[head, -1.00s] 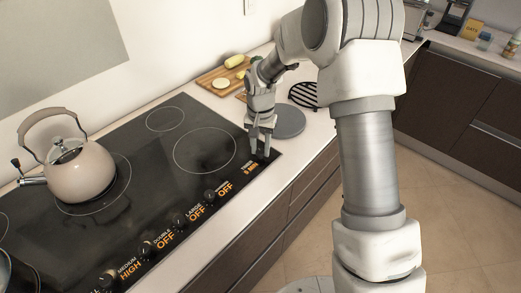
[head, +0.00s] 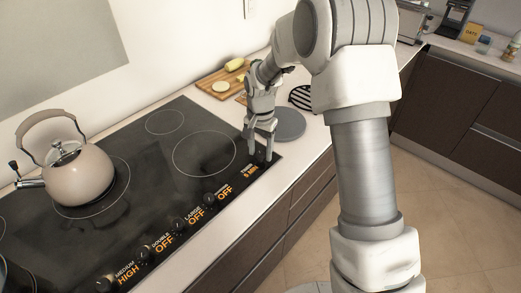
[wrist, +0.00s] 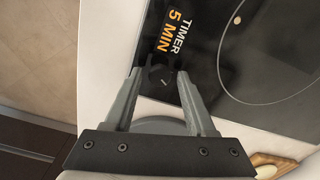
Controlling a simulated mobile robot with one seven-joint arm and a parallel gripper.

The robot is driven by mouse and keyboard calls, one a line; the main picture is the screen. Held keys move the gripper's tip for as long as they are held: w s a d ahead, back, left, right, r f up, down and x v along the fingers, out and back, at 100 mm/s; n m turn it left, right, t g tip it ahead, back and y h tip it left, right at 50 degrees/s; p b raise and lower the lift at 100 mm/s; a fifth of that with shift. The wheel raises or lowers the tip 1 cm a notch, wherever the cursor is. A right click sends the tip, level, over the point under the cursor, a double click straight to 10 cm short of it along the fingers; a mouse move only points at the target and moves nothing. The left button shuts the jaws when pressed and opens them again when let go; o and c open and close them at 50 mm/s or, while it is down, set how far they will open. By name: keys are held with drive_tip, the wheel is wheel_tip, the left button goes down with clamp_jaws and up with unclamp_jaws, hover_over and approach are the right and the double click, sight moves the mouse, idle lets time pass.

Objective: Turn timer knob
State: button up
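The timer knob (wrist: 161,78) is a small dark round knob on the black cooktop's front right corner, seen in the wrist view. The timer label (wrist: 172,36) beside it reads 5 MIN, and it also shows in the head view (head: 249,171). My gripper (wrist: 160,76) points down at the knob, with one fingertip on each side of it. The fingers are apart, and a gap seems to show between them and the knob. In the head view my gripper (head: 259,157) is at the cooktop corner, and its fingers largely hide the knob.
Several other knobs line the front edge of the cooktop (head: 150,190), with labels reading OFF or HIGH. A beige kettle (head: 78,178) stands on a left burner. A grey round plate (head: 289,124) and a cutting board (head: 216,85) with food lie behind my gripper.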

sight(260, 154)
drive_tip(key=shift+o, duration=0.3)
wheel_tip(260, 154, up, 17)
drive_tip(key=shift+r+p, duration=0.2)
drive_tip(key=shift+p, duration=0.2)
drive_tip(key=s+d+r+n+t, duration=0.1)
drive_tip(key=s+d+r+n, duration=0.2)
drive_tip(key=s, duration=0.4)
drive_tip(key=s+d+r+t, duration=0.2)
drive_tip(key=s+d+r, duration=0.2)
drive_tip(key=s+r, duration=0.2)
drive_tip(key=s+d+f+n+t, duration=0.2)
drive_tip(key=s+d+n, duration=0.1)
drive_tip(key=s, duration=1.1)
drive_tip(key=shift+d+t, duration=0.3)
drive_tip(key=shift+d, duration=0.1)
